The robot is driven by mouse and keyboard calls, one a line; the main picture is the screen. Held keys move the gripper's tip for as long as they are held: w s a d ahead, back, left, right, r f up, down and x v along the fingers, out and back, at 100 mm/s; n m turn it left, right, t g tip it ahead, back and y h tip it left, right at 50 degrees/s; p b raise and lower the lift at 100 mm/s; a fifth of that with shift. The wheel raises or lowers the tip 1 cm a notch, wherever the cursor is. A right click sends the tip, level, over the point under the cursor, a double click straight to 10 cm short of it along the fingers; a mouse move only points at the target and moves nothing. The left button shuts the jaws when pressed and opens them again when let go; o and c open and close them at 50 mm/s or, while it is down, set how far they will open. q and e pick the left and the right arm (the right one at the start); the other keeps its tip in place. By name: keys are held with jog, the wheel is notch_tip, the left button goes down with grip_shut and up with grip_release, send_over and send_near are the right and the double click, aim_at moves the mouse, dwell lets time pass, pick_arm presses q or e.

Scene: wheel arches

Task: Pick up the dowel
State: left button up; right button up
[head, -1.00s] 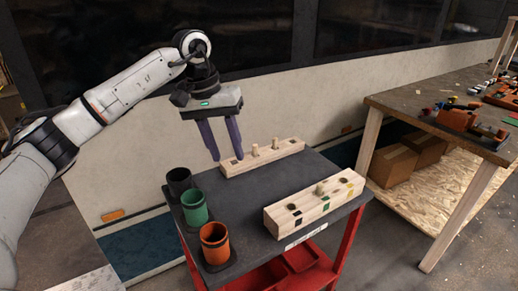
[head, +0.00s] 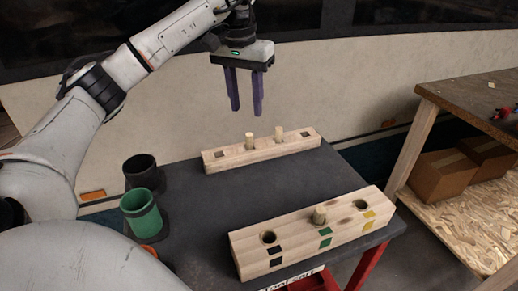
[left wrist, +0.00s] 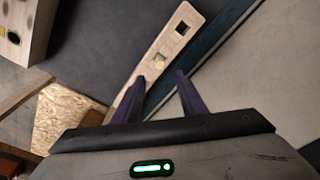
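A pale wooden back block (head: 225,160) on the dark cart top holds two upright light dowels, a left one (head: 250,141) and a right one (head: 279,133). A front block (head: 285,247) holds one short dowel (head: 319,215) in its middle hole. My left gripper (head: 247,112) is open and empty, its purple fingers pointing down above the back block, apart from the dowels. In the left wrist view my left gripper (left wrist: 156,88) has its fingers spread, with a dowel (left wrist: 159,62) beyond and between them. My right gripper is not in view.
A black cup (head: 140,172) and a green cup (head: 143,213) stand at the cart's left; an orange cup is mostly hidden by my arm. The cart top (head: 345,172) is clear between the blocks. A workbench (head: 470,95) with cardboard boxes (head: 443,175) below stands right.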

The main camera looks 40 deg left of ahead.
aim_at(249, 134)
pick_arm(q)
jog(key=shift+w+f, duration=0.15)
jog(key=shift+f, duration=0.4)
jog(key=f, duration=0.3)
jog(key=f+b, duration=0.1)
jog(key=f, duration=0.2)
jog(key=f+b, duration=0.1)
jog(key=f, duration=0.2)
jog(key=shift+w+a+f, duration=0.1)
jog(key=shift+w+f, duration=0.1)
jog(key=shift+w, duration=0.15)
grip_shut()
